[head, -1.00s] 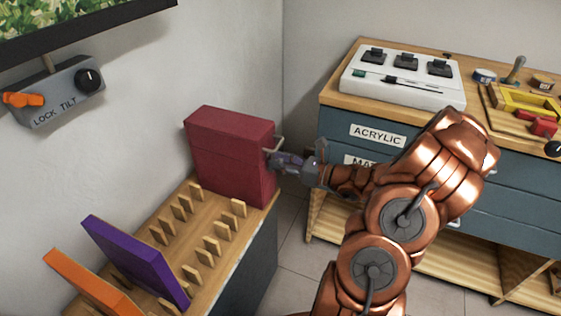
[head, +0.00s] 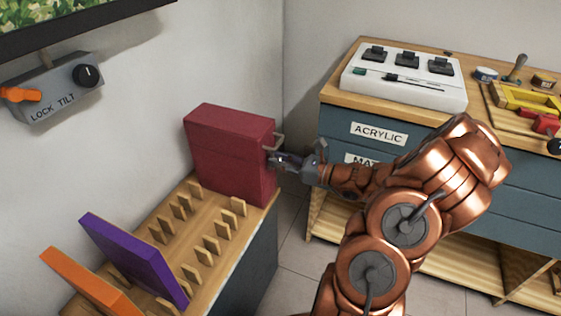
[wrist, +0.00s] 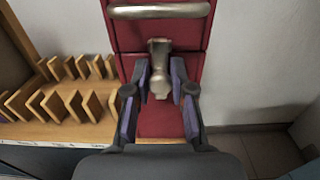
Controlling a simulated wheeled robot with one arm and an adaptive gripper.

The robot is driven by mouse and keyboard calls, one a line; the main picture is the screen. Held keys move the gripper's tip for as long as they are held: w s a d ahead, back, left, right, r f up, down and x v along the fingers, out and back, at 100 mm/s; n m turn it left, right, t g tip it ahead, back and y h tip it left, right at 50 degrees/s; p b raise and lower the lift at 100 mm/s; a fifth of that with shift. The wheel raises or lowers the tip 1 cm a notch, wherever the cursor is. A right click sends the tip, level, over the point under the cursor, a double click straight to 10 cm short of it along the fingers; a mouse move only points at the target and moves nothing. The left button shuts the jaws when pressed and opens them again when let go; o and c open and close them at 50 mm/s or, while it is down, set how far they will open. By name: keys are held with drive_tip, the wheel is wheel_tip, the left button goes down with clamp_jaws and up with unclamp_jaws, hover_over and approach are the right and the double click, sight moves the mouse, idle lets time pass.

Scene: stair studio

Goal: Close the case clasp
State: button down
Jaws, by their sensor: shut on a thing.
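The dark red case (head: 225,150) stands upright at the far end of the wooden slotted bench, and a seam runs across its upper part. Its metal clasp (wrist: 160,66) sits on the narrow side facing my arm, lying across the seam in the wrist view. My gripper (head: 277,161) is at that side of the case. In the wrist view my gripper (wrist: 161,88) has its purple-padded fingers on either side of the clasp, shut on it. A metal handle (wrist: 160,12) is above the clasp. In the head view the fingers hide the clasp.
Wooden pegs (head: 212,245) line the bench, with a purple panel (head: 135,260) and an orange panel (head: 90,285) nearer. A wall is behind the case. A drawer cabinet (head: 355,100) with a white control box (head: 405,80) stands to the right.

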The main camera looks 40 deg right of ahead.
drive_tip(key=c, duration=1)
unclamp_jaws()
drive_tip(key=shift+s+d, duration=0.1)
drive_tip(key=shift+s, duration=0.05)
drive_tip(key=v, duration=1.1)
drive_tip(key=shift+s+d+f, duration=0.1)
drive_tip(key=shift+s+d, duration=0.15)
drive_tip(key=shift+s, duration=0.1)
